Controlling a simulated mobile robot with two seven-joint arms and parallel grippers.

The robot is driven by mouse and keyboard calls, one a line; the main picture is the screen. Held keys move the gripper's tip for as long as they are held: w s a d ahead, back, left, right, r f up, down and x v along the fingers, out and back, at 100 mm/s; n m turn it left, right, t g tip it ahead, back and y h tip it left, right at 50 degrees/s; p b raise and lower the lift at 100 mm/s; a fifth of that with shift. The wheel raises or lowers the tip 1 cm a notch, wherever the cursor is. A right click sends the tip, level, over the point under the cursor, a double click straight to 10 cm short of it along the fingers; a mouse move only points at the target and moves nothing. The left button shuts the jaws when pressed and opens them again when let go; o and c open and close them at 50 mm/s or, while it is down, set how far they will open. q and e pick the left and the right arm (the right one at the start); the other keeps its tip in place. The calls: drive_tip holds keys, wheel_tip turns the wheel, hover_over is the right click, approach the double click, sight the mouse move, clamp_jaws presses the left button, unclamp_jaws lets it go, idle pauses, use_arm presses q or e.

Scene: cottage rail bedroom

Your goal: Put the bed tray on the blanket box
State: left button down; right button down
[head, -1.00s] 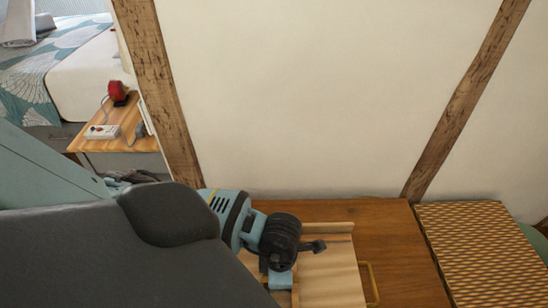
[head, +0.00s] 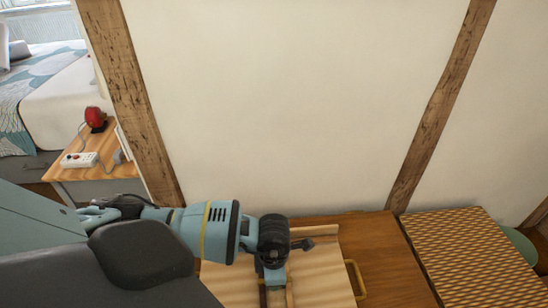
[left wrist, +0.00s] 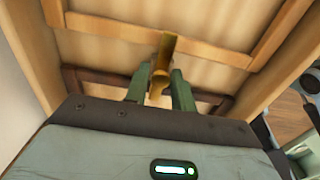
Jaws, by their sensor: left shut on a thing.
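The bed tray (head: 318,268) is pale wood with a brass handle (head: 357,280) on its right side. It shows at the bottom of the head view, over a brown wooden top (head: 395,255) that looks like the blanket box. I cannot tell whether the tray touches that top. My left gripper (left wrist: 158,88) is shut on the tray's other brass handle (left wrist: 167,50) in the left wrist view, where the tray's wooden frame fills the upper part. My right gripper is not seen.
A box with a yellow-brown lattice-patterned top (head: 475,250) stands right of the brown top. A cream wall (head: 290,100) with timber posts rises close behind. At left are a small table (head: 100,165) with a red lamp (head: 95,118) and a bed (head: 65,95).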

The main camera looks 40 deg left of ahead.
use_arm(q)
drive_tip(key=shift+w+f, duration=0.1)
drive_tip(key=shift+f, duration=0.25)
drive_tip(key=shift+f, duration=0.1)
drive_tip(key=c, duration=1.2)
unclamp_jaws()
drive_tip(key=shift+f, duration=0.1)
drive_tip(key=shift+o, duration=0.2)
drive_tip(key=shift+r, duration=0.6)
wheel_tip(320, 180, up, 11)
drive_tip(key=p, duration=0.1)
